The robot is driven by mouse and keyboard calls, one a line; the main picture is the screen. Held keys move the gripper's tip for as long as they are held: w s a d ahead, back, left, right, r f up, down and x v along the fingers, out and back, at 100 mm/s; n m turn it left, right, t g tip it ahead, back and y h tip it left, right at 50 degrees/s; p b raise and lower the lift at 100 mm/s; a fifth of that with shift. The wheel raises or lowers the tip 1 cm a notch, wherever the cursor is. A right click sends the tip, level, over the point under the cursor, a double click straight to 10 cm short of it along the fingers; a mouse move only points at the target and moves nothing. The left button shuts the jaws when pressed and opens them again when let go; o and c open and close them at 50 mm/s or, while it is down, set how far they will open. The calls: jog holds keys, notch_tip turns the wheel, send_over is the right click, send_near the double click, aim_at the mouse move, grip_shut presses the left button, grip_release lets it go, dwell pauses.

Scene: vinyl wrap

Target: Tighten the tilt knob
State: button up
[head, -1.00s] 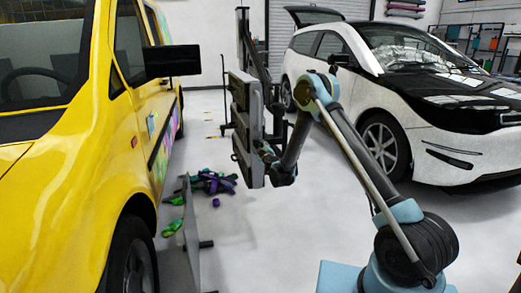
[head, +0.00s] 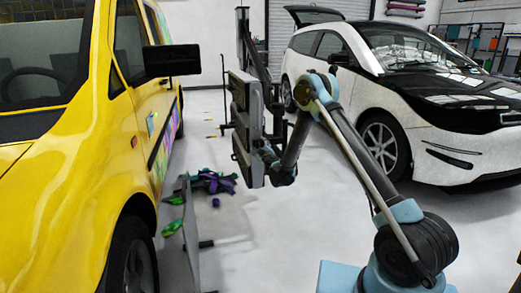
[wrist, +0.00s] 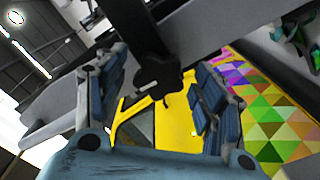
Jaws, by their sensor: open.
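The tilt knob (wrist: 158,74) is a dark, lobed knob at the upper middle of the wrist view, below a dark post. My gripper (wrist: 160,66) is open, with one blue-grey padded finger on each side of the knob. Gaps show between the knob and both fingers, so it is not clamped. In the head view, my gripper (head: 268,156) is at the back of a grey multi-panel lamp head (head: 243,115). The knob cannot be made out there, and the fingers are too small to tell apart.
A yellow car (head: 60,180) with a colourful wrap stands at left, and a white and black car (head: 400,100) at right. A dark stand (head: 255,60) rises behind the lamp head. Purple and green scraps (head: 214,181) lie on the floor near a grey plate (head: 189,235).

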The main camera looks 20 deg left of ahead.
jog(key=v, duration=0.7)
jog(key=shift+s+d, duration=0.2)
